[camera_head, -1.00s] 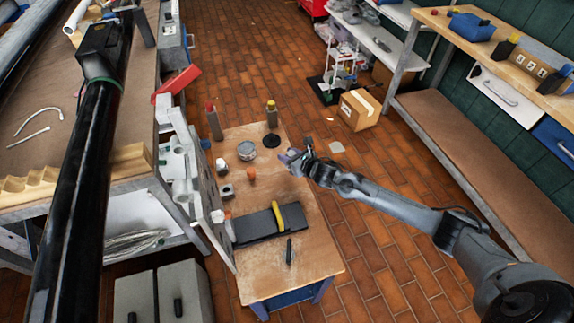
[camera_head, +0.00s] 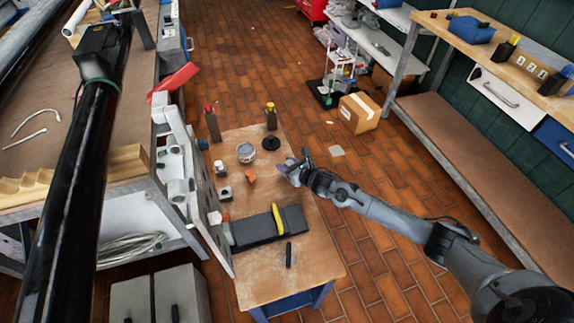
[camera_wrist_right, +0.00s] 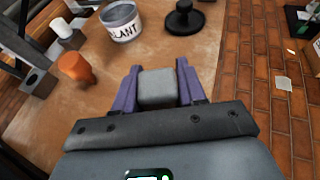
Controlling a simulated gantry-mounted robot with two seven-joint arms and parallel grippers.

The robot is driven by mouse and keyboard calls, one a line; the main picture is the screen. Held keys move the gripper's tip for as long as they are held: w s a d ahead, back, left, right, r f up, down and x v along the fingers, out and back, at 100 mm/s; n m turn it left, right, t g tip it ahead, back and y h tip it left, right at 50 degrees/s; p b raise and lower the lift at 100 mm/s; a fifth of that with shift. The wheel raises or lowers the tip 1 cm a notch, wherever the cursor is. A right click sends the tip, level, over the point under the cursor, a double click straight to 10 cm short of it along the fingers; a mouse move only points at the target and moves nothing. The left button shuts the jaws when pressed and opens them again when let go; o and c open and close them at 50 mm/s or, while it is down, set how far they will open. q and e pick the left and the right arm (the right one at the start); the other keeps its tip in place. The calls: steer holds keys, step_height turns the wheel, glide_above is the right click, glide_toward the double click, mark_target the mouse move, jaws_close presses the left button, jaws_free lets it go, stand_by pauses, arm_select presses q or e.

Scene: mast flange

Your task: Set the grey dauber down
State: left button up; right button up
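My right gripper (camera_head: 289,169) is over the right side of the small wooden table (camera_head: 262,285). In the right wrist view its purple fingers (camera_wrist_right: 158,90) are closed against both sides of a grey block, which looks like the grey dauber (camera_wrist_right: 157,86). Its lower part is hidden, and I cannot tell whether it touches the tabletop. The open pot (camera_head: 246,153), with "LANT" legible on it in the wrist view (camera_wrist_right: 121,25), stands ahead and to the left. A black disc with a knob (camera_head: 271,143) lies beyond the gripper. My left gripper is not in view.
An orange piece (camera_head: 250,177), a white-topped piece (camera_head: 220,168) and a grey block with a hole (camera_head: 225,193) stand left of the gripper. A black case (camera_head: 255,232) with a yellow item (camera_head: 278,218) and a black pen-like tool (camera_head: 288,255) lie nearer. An upright plate (camera_head: 213,235) edges the table.

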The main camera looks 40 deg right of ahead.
steer(key=o, duration=0.4)
steer(key=shift+c, duration=0.2)
steer(key=shift+r, duration=0.2)
steer(key=shift+s+r+p, duration=0.15)
steer(key=shift+s+p, duration=0.1)
steer(key=shift+p, duration=0.05)
steer(key=p+v, duration=0.3)
steer(key=v, duration=0.7)
steer(key=shift+s+r, duration=0.1)
steer(key=shift+s, duration=0.1)
steer(key=shift+s+r, duration=0.2)
steer(key=shift+s, duration=0.25)
